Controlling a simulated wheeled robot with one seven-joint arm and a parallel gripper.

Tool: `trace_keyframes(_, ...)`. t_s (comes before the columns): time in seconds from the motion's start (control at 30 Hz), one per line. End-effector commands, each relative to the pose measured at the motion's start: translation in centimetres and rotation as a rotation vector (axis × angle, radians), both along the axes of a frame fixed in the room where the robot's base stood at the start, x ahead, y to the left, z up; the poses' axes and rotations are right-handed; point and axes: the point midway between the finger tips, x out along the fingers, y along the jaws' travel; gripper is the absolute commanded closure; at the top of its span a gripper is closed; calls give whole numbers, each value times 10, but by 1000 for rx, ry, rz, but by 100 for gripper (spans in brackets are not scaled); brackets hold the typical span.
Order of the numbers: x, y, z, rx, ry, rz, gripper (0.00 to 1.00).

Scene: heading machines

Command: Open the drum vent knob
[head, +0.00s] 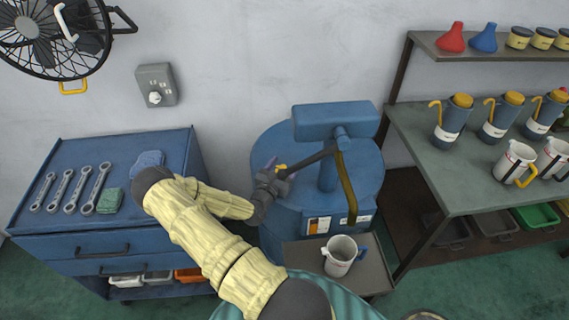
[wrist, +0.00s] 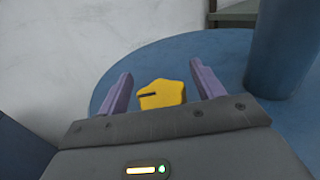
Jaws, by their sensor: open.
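The blue drum (head: 362,180) stands against the wall, with a blue pump head and post (head: 328,172) on its top. The yellow vent knob (head: 281,168) sits on the left part of the drum top. In the wrist view the knob (wrist: 162,94) is a yellow faceted piece with a dark line on its face. My gripper (head: 279,165) reaches over the drum top from the left. In the wrist view its two purple fingers (wrist: 162,90) are open, one on each side of the knob, with gaps showing. The knob's base is hidden behind the gripper body.
The pump post (wrist: 283,45) rises close to the right of my gripper. A mug (head: 340,255) stands on a small stand in front. A blue tool cabinet (head: 60,235) is left; a bench (head: 430,150) is right.

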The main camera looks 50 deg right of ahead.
Motion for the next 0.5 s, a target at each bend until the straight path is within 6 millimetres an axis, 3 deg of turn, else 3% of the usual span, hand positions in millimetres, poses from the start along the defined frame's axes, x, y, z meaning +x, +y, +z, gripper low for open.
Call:
trace_keyframes(0.37, 2, -7, 0, 0, 0, 0, 33)
trace_keyframes(0.5, 2, -7, 0, 0, 0, 0, 60)
